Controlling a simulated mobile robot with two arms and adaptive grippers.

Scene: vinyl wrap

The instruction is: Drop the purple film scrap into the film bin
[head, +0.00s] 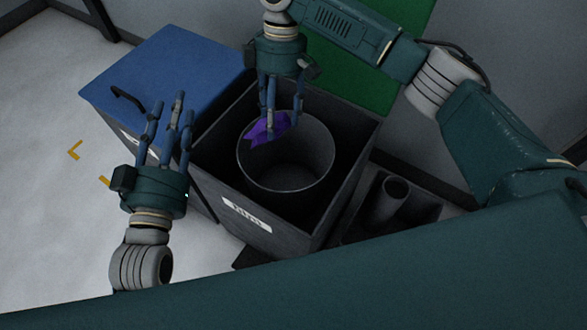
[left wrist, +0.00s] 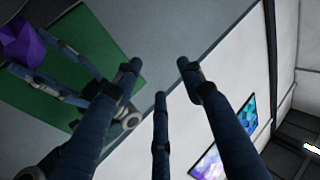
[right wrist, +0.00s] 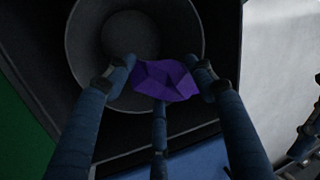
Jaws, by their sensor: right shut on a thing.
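The crumpled purple film scrap (head: 266,129) is held between the fingertips of my right gripper (head: 280,128), which is shut on it. In the head view the scrap shows at the back left of the round mouth of a grey cylindrical bin (head: 313,183). In the right wrist view the scrap (right wrist: 166,80) overlaps the near rim of the round bin (right wrist: 190,50), between the fingers (right wrist: 160,85). A purple piece also shows in the left wrist view (left wrist: 20,45). My left gripper (head: 170,112) is open and empty, left of the bin, fingers pointing up.
The round bin stands inside a dark square box (head: 348,190) with a white label (head: 246,215). A blue-lidded box (head: 170,70) stands to its left. A dark tray with a cylinder (head: 388,198) is at the right. A green panel (head: 375,80) lies behind.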

